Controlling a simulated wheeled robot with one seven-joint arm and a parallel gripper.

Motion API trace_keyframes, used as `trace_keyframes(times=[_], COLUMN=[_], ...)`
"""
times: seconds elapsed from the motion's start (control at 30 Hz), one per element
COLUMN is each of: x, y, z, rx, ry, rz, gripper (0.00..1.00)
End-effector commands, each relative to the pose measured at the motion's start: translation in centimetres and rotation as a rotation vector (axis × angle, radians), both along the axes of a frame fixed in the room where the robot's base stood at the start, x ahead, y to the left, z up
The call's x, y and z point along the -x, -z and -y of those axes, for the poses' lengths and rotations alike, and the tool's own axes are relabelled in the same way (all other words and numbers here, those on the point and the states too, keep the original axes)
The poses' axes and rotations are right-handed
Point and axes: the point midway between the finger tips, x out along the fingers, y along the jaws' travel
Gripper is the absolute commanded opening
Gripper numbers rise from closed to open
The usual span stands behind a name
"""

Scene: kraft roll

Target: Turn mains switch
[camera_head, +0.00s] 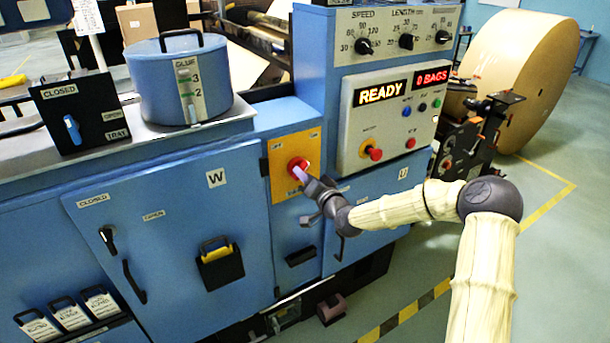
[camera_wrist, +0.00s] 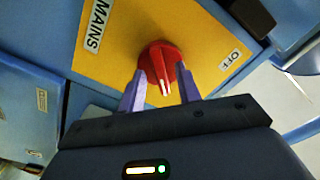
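The mains switch is a red rotary knob (camera_head: 297,165) on a yellow plate (camera_head: 280,152) on the blue machine's front. In the wrist view the knob (camera_wrist: 156,55) shows close up, with a pale mark on its near end. The plate there carries a MAINS label (camera_wrist: 97,25) at left and an OFF label (camera_wrist: 230,61) at right. My gripper (camera_head: 303,175) is right at the knob. In the wrist view my gripper (camera_wrist: 161,75) has its two purple fingers apart, one on each side of the knob. Contact with the knob is not clear.
A grey panel (camera_head: 348,125) with a READY display and buttons stands right of the switch. A blue glue pot (camera_head: 160,85) sits on the ledge at left. A large paper roll (camera_head: 520,70) stands at right.

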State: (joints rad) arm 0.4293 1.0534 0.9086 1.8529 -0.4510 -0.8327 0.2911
Motion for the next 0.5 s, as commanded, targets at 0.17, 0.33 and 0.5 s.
trace_keyframes(times=[0.17,0.33,0.5], x=[-0.40,-0.37,-0.36], y=[0.05,0.04,0.04], z=[-0.25,-0.23,-0.22], rx=[0.000,0.000,0.000], ry=[0.001,0.001,0.001], rz=[-0.001,-0.001,-0.001], gripper=[0.34,0.34,0.00])
